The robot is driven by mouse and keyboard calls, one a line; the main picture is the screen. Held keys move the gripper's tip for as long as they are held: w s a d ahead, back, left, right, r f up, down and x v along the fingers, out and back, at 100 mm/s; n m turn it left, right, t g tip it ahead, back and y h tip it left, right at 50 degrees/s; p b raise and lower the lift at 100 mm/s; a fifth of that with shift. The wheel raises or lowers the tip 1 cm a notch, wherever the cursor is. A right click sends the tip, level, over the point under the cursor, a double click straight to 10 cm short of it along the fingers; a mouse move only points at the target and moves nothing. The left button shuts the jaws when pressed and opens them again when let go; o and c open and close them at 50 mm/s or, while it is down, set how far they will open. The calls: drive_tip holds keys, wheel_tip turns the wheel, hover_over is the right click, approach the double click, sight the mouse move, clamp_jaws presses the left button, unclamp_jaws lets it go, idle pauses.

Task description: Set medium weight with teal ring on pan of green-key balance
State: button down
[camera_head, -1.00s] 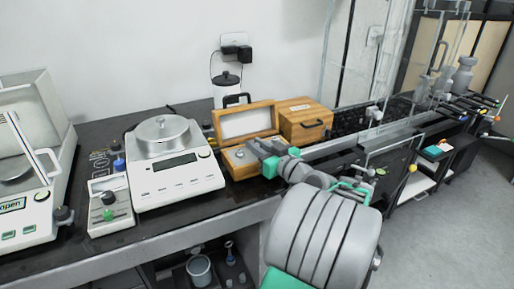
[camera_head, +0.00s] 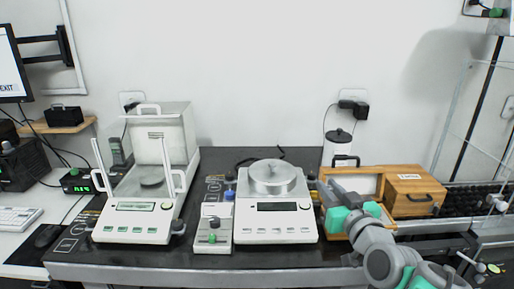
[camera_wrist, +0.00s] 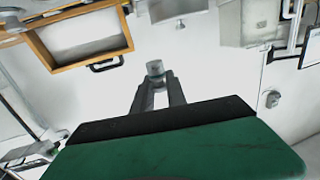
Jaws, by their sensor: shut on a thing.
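My gripper (camera_wrist: 157,90) is shut on a small metal weight (camera_wrist: 155,69), which sticks out beyond the fingertips in the wrist view. I cannot make out a teal ring on it. In the head view my gripper (camera_head: 334,190) is in front of the open wooden box at the right, and the weight cannot be told apart there. The green-key balance (camera_head: 133,219) stands at the left with green keys along its front. Its dark round pan (camera_head: 152,183) shows within a clear draught shield. It is well to the left of my gripper.
A second balance (camera_head: 276,220) with pale keys and a large steel pan stands between. A narrow unit with a green knob (camera_head: 214,225) sits beside it. The open wooden box (camera_head: 337,221) and a shut wooden case (camera_head: 415,194) stand right. The bench's front edge (camera_head: 205,271) is clear.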

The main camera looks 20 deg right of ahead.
drive_tip(key=shift+s+d+r+h, duration=0.1)
drive_tip(key=shift+d+r+h, duration=0.1)
drive_tip(key=shift+d+h, duration=0.15)
drive_tip(key=shift+w+a+f, duration=0.1)
drive_tip(key=shift+w+f, duration=0.15)
drive_tip(key=shift+f, duration=0.55)
drive_tip(key=w+a+f+n+y+p, duration=0.1)
drive_tip(key=w+a+n+y+p, duration=0.1)
drive_tip(key=a+p, duration=0.5)
drive_tip(key=w+a+f+n+y+p, duration=0.1)
drive_tip(key=w+a+y+p, duration=0.4)
drive_tip(key=a, duration=0.7)
drive_tip(key=shift+w+f+n+g+p, duration=0.2)
drive_tip(key=shift+n+g+p, duration=0.2)
drive_tip(key=shift+n+p, duration=0.65)
drive_tip(key=shift+a+m+y, duration=0.1)
drive_tip(key=shift+m+y, duration=0.15)
